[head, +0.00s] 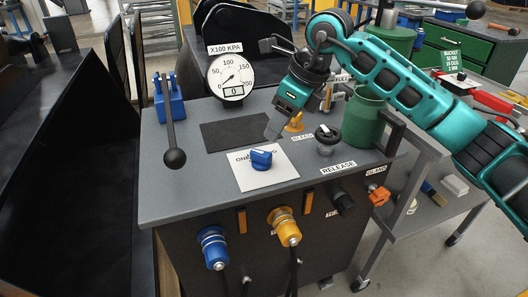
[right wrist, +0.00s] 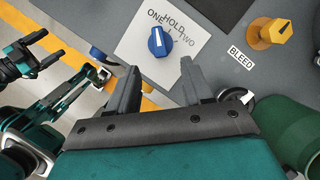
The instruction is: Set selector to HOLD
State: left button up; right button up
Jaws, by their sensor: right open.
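The blue selector knob (head: 261,159) sits on a white plate (head: 278,178) on the grey console top. In the right wrist view the knob (right wrist: 161,42) shows a white pointer mark aimed about at ONE. The words ONE, HOLD and TWO are printed around its far side, HOLD in the middle. My right gripper (head: 277,126) is above and behind the knob, pointing down. In the right wrist view my right gripper (right wrist: 155,85) has its fingers apart with nothing between them. The knob is beyond the fingertips, untouched. My left gripper is not seen in the head view.
An orange BLEED knob (right wrist: 268,33) is close on the right. A black-topped RELEASE knob (head: 326,139), a green canister (head: 367,118) and a gauge (head: 231,77) also stand on the console. A blue-based lever (head: 172,120) is at left. The dark pad (head: 235,134) is clear.

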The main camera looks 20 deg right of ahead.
aim_at(263, 153)
jog(key=b+x, duration=0.1)
jog(key=x, duration=0.8)
jog(key=shift+a+f, duration=0.1)
jog(key=shift+c, duration=0.4)
grip_shut()
